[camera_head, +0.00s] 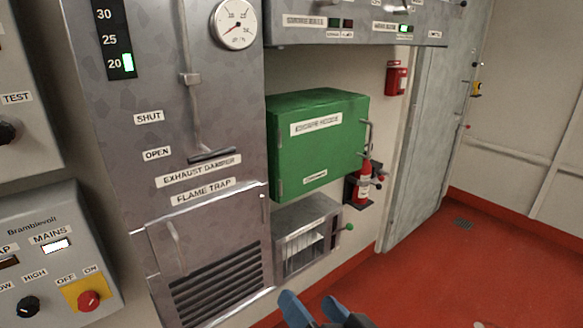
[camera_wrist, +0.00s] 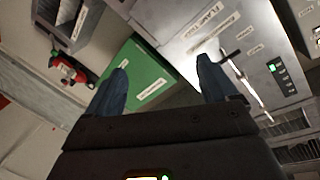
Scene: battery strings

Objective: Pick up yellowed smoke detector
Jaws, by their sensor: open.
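I cannot make out a yellowed smoke detector for certain in either view. A small pale spot (camera_head: 479,324) lies on the red floor at the bottom edge of the head view, cut off and too small to identify. My gripper (camera_head: 315,308) shows at the bottom of the head view, with its blue fingertips in front of the floor and the lower cabinets. In the wrist view my gripper (camera_wrist: 163,72) has its two blue fingers wide apart with nothing between them.
The flame trap panel (camera_head: 208,255) stands left. The red floor (camera_head: 440,270) at the right is mostly clear.

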